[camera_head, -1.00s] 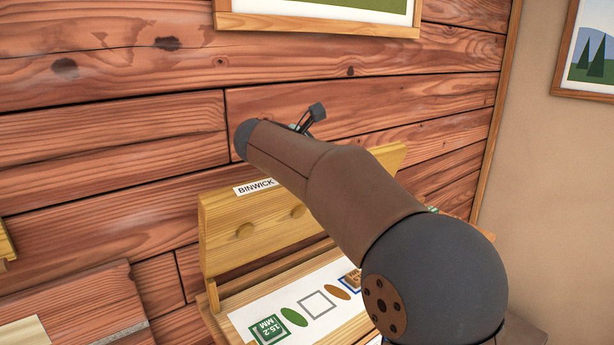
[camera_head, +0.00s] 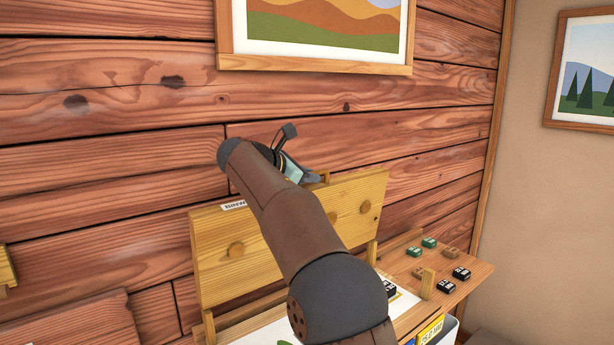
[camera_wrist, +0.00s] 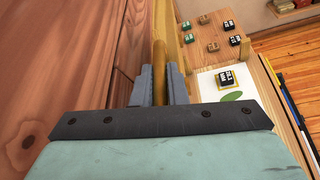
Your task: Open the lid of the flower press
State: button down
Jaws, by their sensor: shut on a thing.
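The flower press lid (camera_head: 215,262) is a pale wooden board with round knobs on its near face. It stands raised, roughly upright, near the plank wall. A label (camera_head: 234,205) on its top edge is partly covered by my arm. My gripper (camera_head: 287,165) is behind the lid's top edge, mostly hidden by my arm. In the wrist view my gripper (camera_wrist: 161,78) is shut on a yellowish wooden bar (camera_wrist: 160,45), seemingly the lid's handle. The white sheet on the press bed (camera_head: 262,335) shows below the lid; my arm hides much of it.
A wooden side board (camera_head: 440,262) at right carries several small green, black and tan blocks. The plank wall (camera_head: 120,190) is close behind the lid. A framed picture (camera_head: 315,66) hangs above.

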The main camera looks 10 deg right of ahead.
jog(key=c, duration=1.7)
grip_release()
jog(key=shift+w+a+f, duration=0.1)
jog(key=shift+a+f, duration=0.15)
jog(key=shift+d+r, duration=0.1)
jog(key=shift+r, duration=0.05)
jog(key=v, duration=1.7)
jog(key=shift+b, duration=0.4)
jog(key=s+d+f+m+g+y+b, duration=0.1)
jog(key=s+d+f+m+g+y, duration=0.2)
jog(key=s+d+f, duration=0.45)
jog(key=s+d+f+m+g+y+b, duration=0.15)
jog(key=s+d+f+m, duration=0.35)
jog(key=d+f, duration=0.5)
jog(key=s+f+m+g+y, duration=0.1)
jog(key=s+f+m+y, duration=0.1)
jog(key=s+f+m, duration=0.2)
jog(key=s+f+m+y, duration=0.2)
jog(key=s+f+m, duration=0.3)
jog(key=s+f, duration=0.6)
jog(key=s+f+m+g+y+b, duration=0.1)
jog(key=s+f+m, duration=0.3)
jog(key=s+f, duration=0.4)
jog(key=shift+s+a+m+g+y, duration=0.1)
jog(key=shift+s+m+g+y, duration=0.25)
jog(key=shift+y, duration=0.3)
